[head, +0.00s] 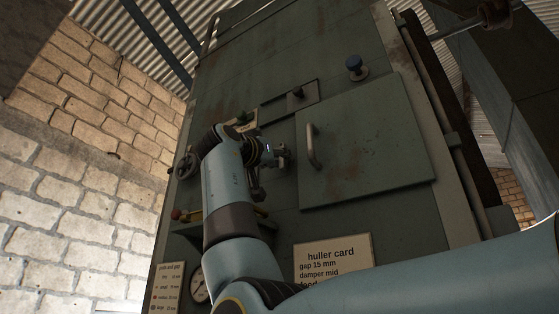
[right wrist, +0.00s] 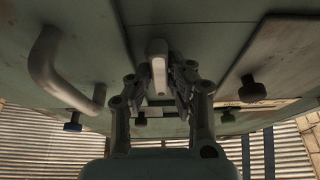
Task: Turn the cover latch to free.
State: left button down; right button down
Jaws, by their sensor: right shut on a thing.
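The cover (head: 365,145) is a flat green-grey panel with a bar handle (head: 312,146) on its left part, and it lies closed against the machine. My right gripper (head: 276,154) is at the cover's left edge. In the right wrist view the cover latch (right wrist: 158,66) is a short pale lever between the fingertips of my right gripper (right wrist: 158,82), which is shut on it. The lever points along the gripper's length in that view. The gripper mostly hides the latch in the head view. My left gripper is not in view.
A dark blue knob (head: 354,65) and a slider knob (head: 297,92) stick out above the cover. A handwheel (head: 187,165) and a gauge (head: 199,287) are at the left. A huller card (head: 333,258) is below the cover. The bar handle (right wrist: 58,68) stands beside the gripper.

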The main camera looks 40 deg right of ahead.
jog(key=shift+w+f, duration=0.1)
jog(key=shift+f, duration=0.1)
jog(key=c, duration=1.3)
grip_release()
jog(key=shift+r, duration=0.1)
jog(key=shift+o, duration=0.2)
jog(key=shift+a, duration=0.1)
jog(key=v, duration=0.7)
jog(key=shift+a, duration=0.15)
